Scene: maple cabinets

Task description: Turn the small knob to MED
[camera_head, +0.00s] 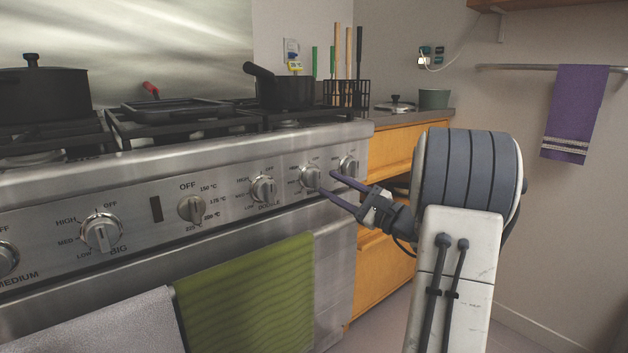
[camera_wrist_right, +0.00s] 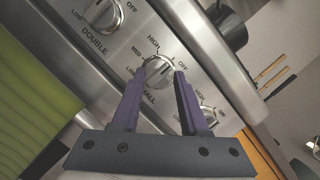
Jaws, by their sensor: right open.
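The small knob (camera_head: 310,176) is a round metal knob on the slanted steel stove panel, second from the right in the head view. In the right wrist view the small knob (camera_wrist_right: 160,70) has HIGH, OFF, MED and LOW printed around it, and part of its name label is hidden by a finger. I cannot tell exactly where its pointer stands. My right gripper (camera_head: 327,182) is open, its two purple fingers pointing at the knob. In the wrist view the fingertips (camera_wrist_right: 164,71) lie on either side of the knob; contact is unclear. My left gripper is not in view.
The double knob (camera_head: 263,189) and the rightmost knob (camera_head: 347,166) flank the small knob closely. A green towel (camera_head: 250,295) hangs below the panel. A pan (camera_head: 284,92) and other cookware stand on the grates. Wooden drawers (camera_head: 384,265) are right of the stove.

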